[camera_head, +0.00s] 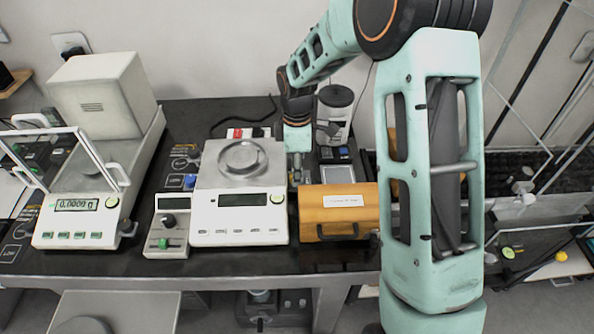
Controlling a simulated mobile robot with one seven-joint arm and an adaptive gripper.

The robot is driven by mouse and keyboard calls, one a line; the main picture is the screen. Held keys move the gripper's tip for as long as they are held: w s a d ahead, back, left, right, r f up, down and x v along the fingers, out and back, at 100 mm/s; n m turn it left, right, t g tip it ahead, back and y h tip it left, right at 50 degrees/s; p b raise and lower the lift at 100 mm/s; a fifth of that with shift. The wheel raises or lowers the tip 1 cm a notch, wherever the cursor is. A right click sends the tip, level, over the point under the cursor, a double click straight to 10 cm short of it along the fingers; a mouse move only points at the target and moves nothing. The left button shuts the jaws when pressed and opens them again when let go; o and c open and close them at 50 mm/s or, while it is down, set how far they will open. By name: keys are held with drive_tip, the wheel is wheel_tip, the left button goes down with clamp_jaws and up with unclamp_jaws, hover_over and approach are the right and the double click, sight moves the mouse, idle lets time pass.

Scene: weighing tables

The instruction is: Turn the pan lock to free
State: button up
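A white balance (240,210) with a bare round steel pan (242,156) stands in the middle of the table; its display is dark. To its left is a small grey control box (166,243) with a black knob (168,221) and a green switch. A second balance (84,220) at the left reads 0.0000 g and has a dark knob (128,228) on its right side. I cannot tell which part is the pan lock or how it is set. My gripper (298,168) points down behind the middle balance's right edge, apart from both knobs. Its fingers are too small and dark to read.
An orange case (338,214) stands right of the middle balance, close in front of my gripper. A grey-white canister (335,112) is behind. A white housing (102,96) rises at the left. A narrow dark table strip lies along the front edge.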

wheel_tip(320, 180, up, 12)
idle(0.4)
idle(0.3)
